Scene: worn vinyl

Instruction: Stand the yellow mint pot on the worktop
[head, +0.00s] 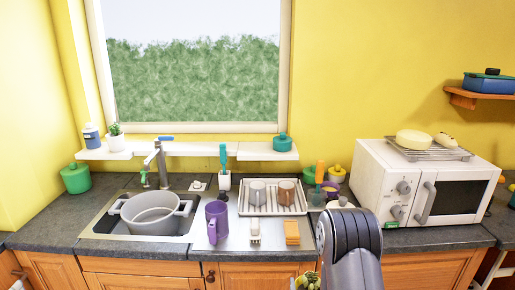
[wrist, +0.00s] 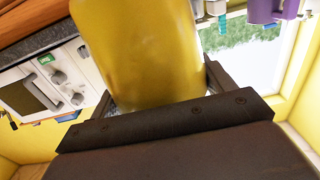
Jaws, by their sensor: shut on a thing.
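The yellow mint pot (wrist: 150,50) fills the upper middle of the wrist view, between the two dark fingers of my gripper (wrist: 158,92). My gripper is shut on it. In the head view a small patch of green leaves and yellow (head: 308,282) shows at the bottom edge, beside my arm, below the counter's front edge; the rest is cut off or hidden. The dark grey worktop (head: 410,238) runs across the head view, with a clear strip in front of the microwave.
A white microwave (head: 440,192) stands right. A dish rack (head: 272,208), purple mug (head: 217,222), brush (head: 255,232) and orange sponge (head: 292,232) crowd the middle. A grey pot (head: 152,214) sits in the sink at left. Several jars stand behind my arm.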

